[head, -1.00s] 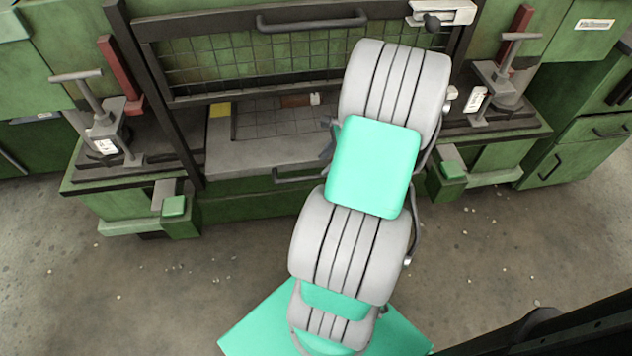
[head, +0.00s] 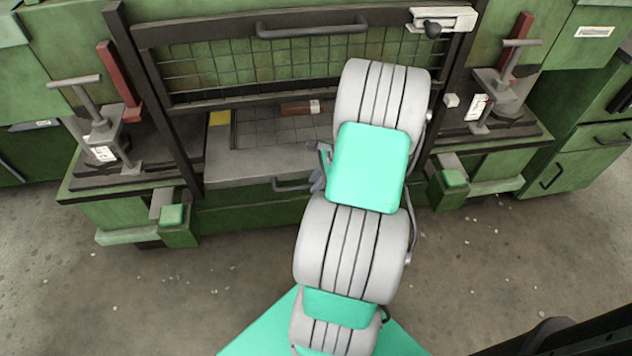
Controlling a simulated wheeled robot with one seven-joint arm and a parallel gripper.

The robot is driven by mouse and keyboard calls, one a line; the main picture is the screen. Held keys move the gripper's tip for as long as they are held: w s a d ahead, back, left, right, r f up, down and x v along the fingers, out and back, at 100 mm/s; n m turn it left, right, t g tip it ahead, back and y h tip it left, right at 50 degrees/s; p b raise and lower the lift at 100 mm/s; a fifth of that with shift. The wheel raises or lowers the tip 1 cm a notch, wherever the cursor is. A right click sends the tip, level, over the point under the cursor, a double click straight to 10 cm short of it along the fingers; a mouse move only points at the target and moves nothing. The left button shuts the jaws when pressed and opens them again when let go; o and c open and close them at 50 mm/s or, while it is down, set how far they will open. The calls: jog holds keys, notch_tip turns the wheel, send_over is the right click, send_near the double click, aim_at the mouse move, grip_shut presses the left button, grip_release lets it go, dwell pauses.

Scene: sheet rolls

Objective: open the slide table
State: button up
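The slide table (head: 222,170) is a grey metal slab with a gridded recess, set low in the green machine behind the mesh guard. Its dark bar handle (head: 288,188) runs along the front edge. My gripper (head: 317,182) shows only in part, as grey finger pieces at the left side of my arm, close to the right end of the handle. My arm hides the rest of the gripper and the right part of the table. I cannot tell whether the fingers touch the handle or whether they are open.
A mesh guard (head: 215,70) with a top handle (head: 312,27) stands above the table. Lever clamps (head: 98,125) (head: 497,90) stand on either side. Green button boxes (head: 172,215) (head: 453,178) jut out below. The concrete floor in front is clear.

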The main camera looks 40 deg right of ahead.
grip_shut()
dwell(0.9)
